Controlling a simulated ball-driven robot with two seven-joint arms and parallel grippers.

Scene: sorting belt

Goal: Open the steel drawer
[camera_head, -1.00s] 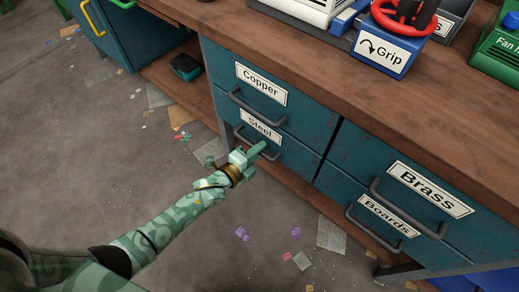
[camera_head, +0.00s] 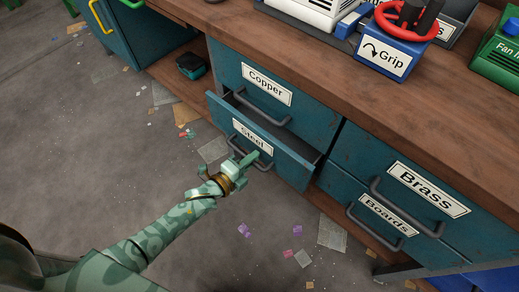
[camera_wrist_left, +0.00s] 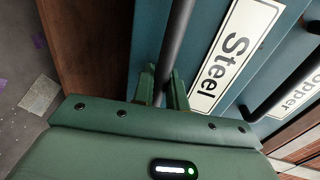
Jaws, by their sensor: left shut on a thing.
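The steel drawer (camera_head: 279,153) is teal with a white "Steel" label, and it stands partly pulled out below the copper drawer (camera_head: 290,103). A dark gap shows behind its front panel. Its grey bar handle (camera_head: 235,143) runs beneath the label. My left gripper (camera_head: 246,163) is at the handle, its fingers shut around the bar. In the left wrist view the handle (camera_wrist_left: 178,40) passes between the two green fingers (camera_wrist_left: 161,88), beside the "Steel" label. My right gripper does not show.
The closed brass drawer (camera_head: 370,160) and boards drawer (camera_head: 340,193) are to the right. A wooden bench top (camera_head: 330,92) above carries a blue "Grip" box (camera_head: 375,70) with a red wheel. The floor (camera_head: 90,180) in front is open, with scattered scraps.

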